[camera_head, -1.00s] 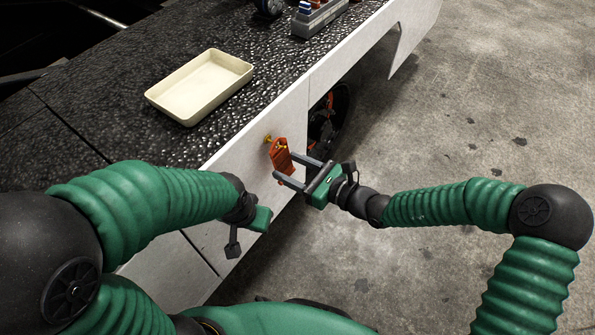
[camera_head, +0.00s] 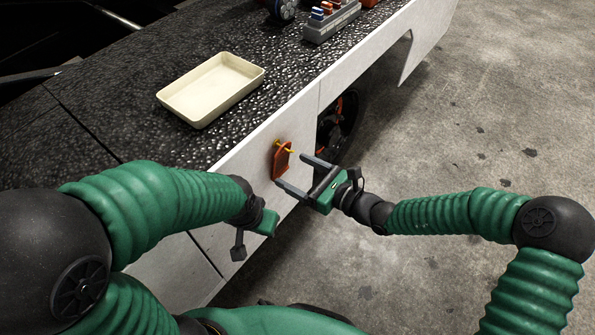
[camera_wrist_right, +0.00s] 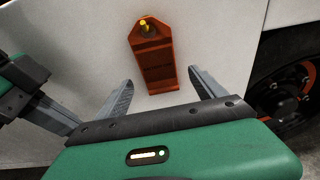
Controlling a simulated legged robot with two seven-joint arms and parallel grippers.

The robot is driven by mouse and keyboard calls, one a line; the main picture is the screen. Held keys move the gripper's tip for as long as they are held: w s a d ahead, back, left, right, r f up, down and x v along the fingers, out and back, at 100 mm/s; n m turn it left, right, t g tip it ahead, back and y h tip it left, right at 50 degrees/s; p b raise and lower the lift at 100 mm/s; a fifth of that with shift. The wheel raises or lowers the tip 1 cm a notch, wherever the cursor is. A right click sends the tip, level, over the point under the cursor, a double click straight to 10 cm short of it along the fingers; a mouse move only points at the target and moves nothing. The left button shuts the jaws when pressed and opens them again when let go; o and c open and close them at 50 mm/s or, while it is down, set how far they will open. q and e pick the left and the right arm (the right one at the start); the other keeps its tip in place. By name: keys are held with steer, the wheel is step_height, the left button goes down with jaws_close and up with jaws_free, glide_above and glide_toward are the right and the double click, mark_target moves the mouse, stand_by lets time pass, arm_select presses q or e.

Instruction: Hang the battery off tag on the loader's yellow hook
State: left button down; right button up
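The orange-red battery off tag (camera_head: 281,162) hangs on the yellow hook (camera_head: 286,149) on the loader's white side panel. In the right wrist view the tag (camera_wrist_right: 154,62) hangs slightly tilted, with the yellow hook (camera_wrist_right: 147,27) showing through its top. My right gripper (camera_head: 291,171) is open and empty. Its fingers stand apart on either side of the tag's lower end, a little back from it, with a gap visible in the wrist view (camera_wrist_right: 160,88). My left gripper (camera_head: 262,224) is low at the left, by the panel; its fingers cannot be made out.
A cream tray (camera_head: 212,90) lies on the loader's dark textured top. A grey block with coloured parts (camera_head: 331,20) stands farther back. A wheel (camera_head: 337,125) shows in the opening right of the tag. The concrete floor (camera_head: 480,130) at right is clear.

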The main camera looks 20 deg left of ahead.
stand_by(0.3)
steer(key=p+v, duration=0.6)
steer(key=v, duration=1)
steer(key=s+d+f+n+g+h, duration=0.3)
steer(key=s+n+g+h, duration=0.1)
steer(key=s+n, duration=0.25)
steer(key=s+d+f+n+g+h, duration=0.3)
steer(key=s+d+n, duration=0.1)
steer(key=s+n, duration=0.25)
steer(key=d+n+t+h, duration=0.1)
steer(key=d+n+h, duration=0.35)
steer(key=d, duration=0.25)
steer(key=w+d+r+n+t+h+p, duration=0.2)
steer(key=w+d+r+n+t+h, duration=0.1)
steer(key=d+r+n+h, duration=0.25)
step_height(320, 180, up, 25)
steer(key=m+y+p, duration=0.1)
steer(key=y+p, duration=0.1)
steer(key=p, duration=2.1)
steer(key=shift+d+p, duration=0.3)
steer(key=shift+p, duration=0.1)
